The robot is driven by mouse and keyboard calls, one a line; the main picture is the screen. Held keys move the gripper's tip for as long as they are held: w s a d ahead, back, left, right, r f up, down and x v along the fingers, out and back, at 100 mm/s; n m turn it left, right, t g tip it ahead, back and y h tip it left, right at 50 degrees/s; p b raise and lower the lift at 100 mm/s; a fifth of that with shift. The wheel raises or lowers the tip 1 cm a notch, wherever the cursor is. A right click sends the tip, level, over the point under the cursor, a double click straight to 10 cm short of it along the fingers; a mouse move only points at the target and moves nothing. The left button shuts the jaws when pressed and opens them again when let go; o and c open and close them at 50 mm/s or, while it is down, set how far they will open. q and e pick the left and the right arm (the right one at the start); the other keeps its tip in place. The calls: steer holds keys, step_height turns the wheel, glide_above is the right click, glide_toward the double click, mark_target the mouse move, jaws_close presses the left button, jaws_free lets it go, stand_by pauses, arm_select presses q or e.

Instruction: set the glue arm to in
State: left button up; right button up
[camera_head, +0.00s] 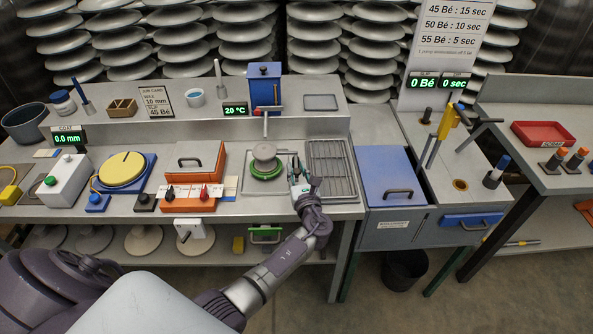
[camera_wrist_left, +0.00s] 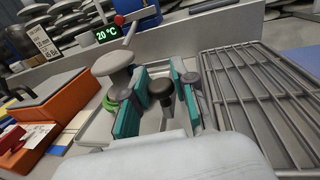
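My left gripper (camera_head: 297,178) reaches over the bench between a green-based stand and a wire rack. In the left wrist view it (camera_wrist_left: 160,100) is open, its teal pads apart on either side of a dark round knob (camera_wrist_left: 160,87). I cannot tell if the pads touch the knob. The grey disc on the green-based stand (camera_head: 264,152) is left of the gripper. A blue box (camera_head: 264,86) with a red lever stands behind. A thin grey bar (camera_head: 266,124) in front of it may be the glue arm; I cannot tell its setting. My right gripper is not in view.
The wire rack (camera_head: 331,168) lies close right of the gripper. An orange box (camera_head: 196,160) with red knobs is to the left. A "20 °C" display (camera_head: 235,110) sits behind. A blue-lidded bin (camera_head: 392,180) stands right of the bench.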

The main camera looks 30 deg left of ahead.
arm_select(q)
steer(key=shift+d, duration=0.15)
steer(key=v, duration=1.2)
stand_by(0.3)
steer(key=s+f+n+g+h, duration=0.25)
steer(key=s+f, duration=0.25)
steer(key=f, duration=0.5)
steer(key=s+f+n+g+h, duration=0.25)
steer(key=s+f, duration=0.25)
steer(key=f, duration=0.5)
steer(key=s+f+n+g+h, duration=0.25)
steer(key=s+f, duration=0.25)
steer(key=f, duration=0.6)
steer(key=s+f+n+g+h, duration=0.1)
steer(key=s+f+n, duration=0.3)
steer(key=s, duration=0.6)
steer(key=s+f+n+g+h, duration=0.2)
steer(key=s+f+n, duration=0.3)
steer(key=s, duration=0.5)
steer(key=s+d+f+n+g+h, duration=0.1)
steer(key=s+f+n+g, duration=0.1)
steer(key=s+f+n, duration=0.3)
steer(key=shift+s+n+h, duration=0.15)
steer(key=shift+s+n, duration=0.8)
steer(key=shift+s, duration=0.45)
steer(key=shift+s+n+h, duration=0.1)
steer(key=shift+s+n, duration=0.8)
steer(key=shift+s, duration=0.55)
